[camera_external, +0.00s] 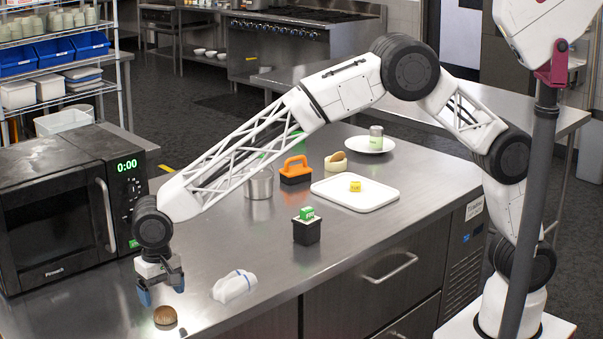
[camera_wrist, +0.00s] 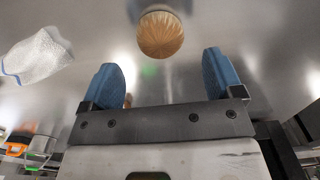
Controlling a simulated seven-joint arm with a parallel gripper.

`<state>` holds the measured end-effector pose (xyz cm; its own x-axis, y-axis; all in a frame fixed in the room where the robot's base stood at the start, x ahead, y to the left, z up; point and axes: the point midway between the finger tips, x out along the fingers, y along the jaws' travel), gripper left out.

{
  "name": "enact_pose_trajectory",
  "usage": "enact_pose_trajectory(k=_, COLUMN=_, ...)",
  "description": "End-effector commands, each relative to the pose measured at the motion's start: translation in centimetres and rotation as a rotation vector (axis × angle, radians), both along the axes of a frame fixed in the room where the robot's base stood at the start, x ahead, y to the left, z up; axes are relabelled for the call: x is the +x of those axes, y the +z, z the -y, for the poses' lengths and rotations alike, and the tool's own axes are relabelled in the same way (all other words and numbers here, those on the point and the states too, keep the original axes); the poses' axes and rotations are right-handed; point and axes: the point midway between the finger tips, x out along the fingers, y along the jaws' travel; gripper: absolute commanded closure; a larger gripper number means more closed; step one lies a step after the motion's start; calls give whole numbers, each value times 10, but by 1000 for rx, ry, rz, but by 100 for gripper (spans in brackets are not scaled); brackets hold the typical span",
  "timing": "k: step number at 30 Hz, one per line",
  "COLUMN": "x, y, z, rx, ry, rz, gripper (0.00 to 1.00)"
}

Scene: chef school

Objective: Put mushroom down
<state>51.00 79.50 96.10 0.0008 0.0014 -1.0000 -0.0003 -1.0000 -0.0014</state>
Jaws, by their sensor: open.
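The mushroom (camera_external: 165,316) is a brown, round cap lying on the steel counter near its front left edge. In the wrist view the mushroom (camera_wrist: 161,35) shows as a tan ribbed disc just beyond the fingertips. My gripper (camera_external: 161,287) hangs above the counter, just above and beside the mushroom. Its two blue fingers (camera_wrist: 170,75) are spread apart with nothing between them, and they look clear of the mushroom.
A white cloth-like item (camera_external: 234,286) lies right of my gripper. A microwave (camera_external: 60,210) stands at left. Further back are a black container (camera_external: 306,231), a white tray (camera_external: 375,201), an orange-handled block (camera_external: 295,170), a metal pot (camera_external: 258,186) and a plate with a can (camera_external: 376,138).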

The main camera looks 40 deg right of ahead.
Motion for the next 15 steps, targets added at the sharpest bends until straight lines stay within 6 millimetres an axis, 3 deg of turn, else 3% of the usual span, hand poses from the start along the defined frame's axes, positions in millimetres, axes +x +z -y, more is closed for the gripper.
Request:
enact_pose_trajectory(k=9, x=0, y=49, z=0, rx=0, ry=0, rz=0, gripper=14)
enact_pose_trajectory(k=15, x=0, y=65, z=0, rx=-1, ry=0, rz=-1, gripper=14)
